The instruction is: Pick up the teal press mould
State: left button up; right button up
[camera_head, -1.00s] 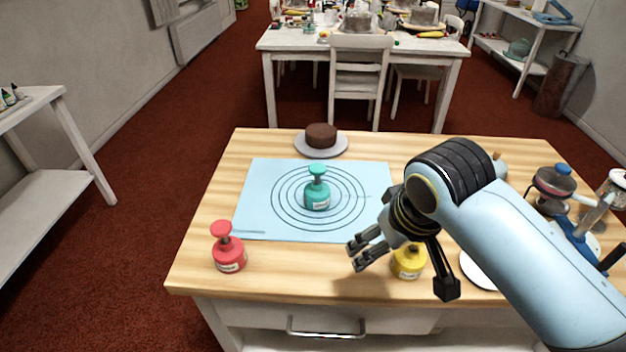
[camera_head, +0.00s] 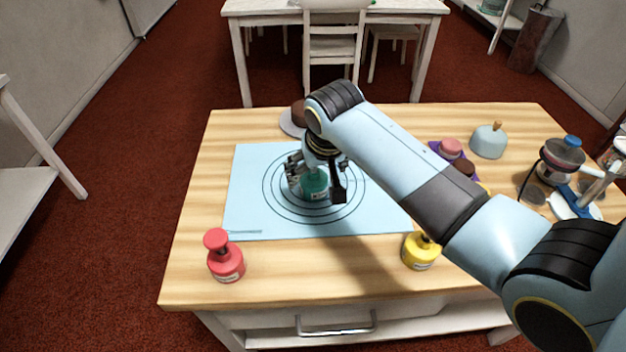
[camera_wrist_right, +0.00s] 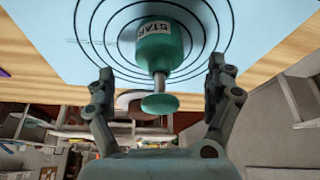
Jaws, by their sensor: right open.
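The teal press mould (camera_head: 315,185) stands upright on the light blue mat (camera_head: 250,215), within its printed circles. In the head view my right gripper (camera_head: 314,180) is over it and hides its top. In the right wrist view the mould (camera_wrist_right: 160,50) shows its label, stem and round knob between the two spread fingers of my right gripper (camera_wrist_right: 160,92). The fingers are open and do not appear to touch it. My left gripper is not in view.
A red press mould (camera_head: 224,255) stands at the table's front left. A yellow one (camera_head: 421,251) stands at the front, right of the mat. A brown cake (camera_head: 298,112) on a plate is behind my arm. A syphon-like glass device (camera_head: 562,160) stands at the right.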

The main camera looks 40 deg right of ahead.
aim_at(315, 173)
jog(key=x, duration=0.5)
jog(key=shift+w+r, duration=0.1)
jog(key=shift+w, duration=0.05)
jog(key=shift+c, duration=1.7)
jog(key=c, duration=0.9)
jog(key=shift+c, duration=1)
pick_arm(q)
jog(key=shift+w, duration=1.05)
pick_arm(e)
jog(key=shift+c, duration=0.2)
jog(key=shift+r, duration=0.1)
